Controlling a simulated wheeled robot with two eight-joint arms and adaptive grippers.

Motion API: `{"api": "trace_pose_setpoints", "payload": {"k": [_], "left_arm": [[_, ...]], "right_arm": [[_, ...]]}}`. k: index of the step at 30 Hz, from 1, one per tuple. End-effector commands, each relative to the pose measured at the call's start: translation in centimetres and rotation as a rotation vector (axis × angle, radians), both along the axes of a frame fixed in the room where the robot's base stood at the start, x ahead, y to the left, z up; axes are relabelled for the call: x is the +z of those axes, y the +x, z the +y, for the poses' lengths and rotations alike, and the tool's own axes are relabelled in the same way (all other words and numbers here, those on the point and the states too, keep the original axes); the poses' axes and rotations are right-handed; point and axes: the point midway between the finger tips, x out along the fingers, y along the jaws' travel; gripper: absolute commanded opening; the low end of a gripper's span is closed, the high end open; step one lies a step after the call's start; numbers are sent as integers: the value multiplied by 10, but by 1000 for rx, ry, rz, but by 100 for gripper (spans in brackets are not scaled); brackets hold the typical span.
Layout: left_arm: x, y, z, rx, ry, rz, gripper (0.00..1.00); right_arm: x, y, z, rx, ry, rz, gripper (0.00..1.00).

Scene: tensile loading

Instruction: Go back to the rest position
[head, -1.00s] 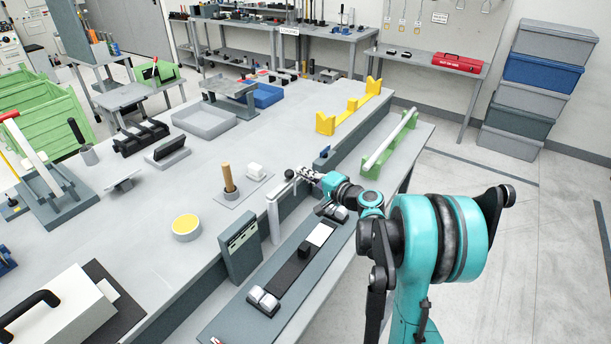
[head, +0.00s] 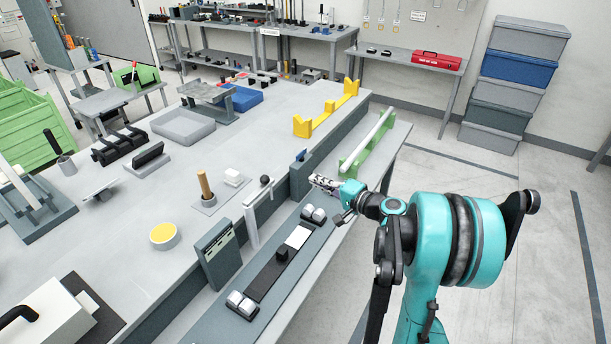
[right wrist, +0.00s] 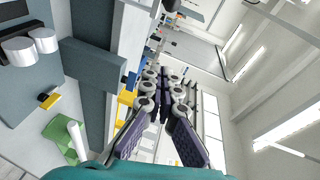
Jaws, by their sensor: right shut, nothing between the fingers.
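My right gripper (head: 322,183) is in the head view, at the end of the teal right arm (head: 430,240). It is shut and empty, held above the lower bench on the right side of the table. In the right wrist view the two fingers (right wrist: 163,85) lie close together with nothing between them. A grey post with a lever (head: 252,215) stands to the left of the gripper, apart from it. My left gripper is not in either view.
The grey table (head: 130,240) carries a yellow-topped round tin (head: 163,236), a wooden-handled tool (head: 205,188) and a yellow bracket (head: 325,112). A pale rod on a green stand (head: 367,142) lies beyond the gripper. Stacked bins (head: 515,75) stand back right. The floor at right is clear.

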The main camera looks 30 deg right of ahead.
Motion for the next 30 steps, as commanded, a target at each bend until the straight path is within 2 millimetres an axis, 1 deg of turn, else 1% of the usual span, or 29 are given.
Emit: {"api": "trace_pose_setpoints", "payload": {"k": [3,7,10,11,13,14,15,16,17,18,20,21,23,24,26,27,30], "left_arm": [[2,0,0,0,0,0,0],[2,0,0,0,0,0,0],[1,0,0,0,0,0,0],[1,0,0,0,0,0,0],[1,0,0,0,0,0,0],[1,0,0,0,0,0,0],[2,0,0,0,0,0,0],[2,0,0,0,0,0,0],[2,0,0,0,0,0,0],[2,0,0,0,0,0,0],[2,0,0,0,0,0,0],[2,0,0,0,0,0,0],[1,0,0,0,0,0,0],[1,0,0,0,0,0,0],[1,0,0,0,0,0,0],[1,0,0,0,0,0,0],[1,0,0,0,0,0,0]], "right_arm": [[1,-6,-3,-1,0,0,0],[1,-8,-4,0,-1,0,0],[2,-8,5,11,-16,13,0],[2,-8,11,21,-28,24,0],[3,-12,33,50,-75,62,0],[3,-15,45,67,-105,84,0],[2,-20,64,94,-150,117,0],[2,-26,78,116,-190,145,0],[1,-32,92,138,-233,172,0],[-1,-43,111,169,-295,208,0],[-4,-61,136,213,-389,258,0],[-7,-75,151,241,-455,288,0],[-11,-97,170,283,-555,328,0],[-15,-112,180,309,-622,352,0],[-19,-136,193,348,-727,382,0],[-23,-152,199,371,-798,399,0],[-30,-188,207,422,-973,427,0]]}}
